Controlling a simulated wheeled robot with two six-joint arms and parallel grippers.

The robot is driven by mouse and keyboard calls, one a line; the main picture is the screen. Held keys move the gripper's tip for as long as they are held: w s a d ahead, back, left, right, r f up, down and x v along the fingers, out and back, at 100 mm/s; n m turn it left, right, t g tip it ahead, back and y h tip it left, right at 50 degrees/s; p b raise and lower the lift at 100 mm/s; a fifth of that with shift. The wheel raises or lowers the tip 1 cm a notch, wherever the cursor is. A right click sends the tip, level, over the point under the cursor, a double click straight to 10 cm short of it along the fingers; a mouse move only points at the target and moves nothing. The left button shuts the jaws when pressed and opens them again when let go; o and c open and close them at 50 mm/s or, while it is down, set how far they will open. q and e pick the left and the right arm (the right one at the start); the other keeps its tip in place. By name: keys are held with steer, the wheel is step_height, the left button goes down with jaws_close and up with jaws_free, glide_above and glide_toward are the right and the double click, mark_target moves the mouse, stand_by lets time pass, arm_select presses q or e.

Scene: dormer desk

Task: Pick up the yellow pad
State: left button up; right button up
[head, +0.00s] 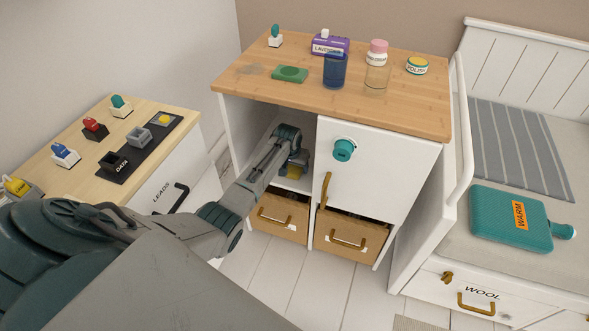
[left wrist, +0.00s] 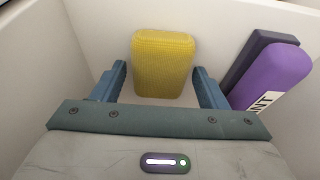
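The yellow pad (left wrist: 162,62) stands upright inside a white compartment, ahead of my left gripper and centred between its fingers in the left wrist view. A small part of the yellow pad (head: 294,172) shows in the head view, in the open shelf of the white cabinet. My left gripper (left wrist: 161,88) is open, with one blue finger on each side of the pad's lower part. Gaps show between the fingers and the pad. In the head view my left gripper (head: 297,160) reaches into the shelf and its fingers are mostly hidden. My right gripper is not in view.
A purple object (left wrist: 273,77) and a dark grey block (left wrist: 256,62) lean right of the pad, close to the right finger. White compartment walls (left wrist: 92,40) enclose the space.

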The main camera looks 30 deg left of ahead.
mark_target(294, 167)
arm_select(q)
steer(key=c, duration=0.7)
steer(key=shift+o, duration=0.2)
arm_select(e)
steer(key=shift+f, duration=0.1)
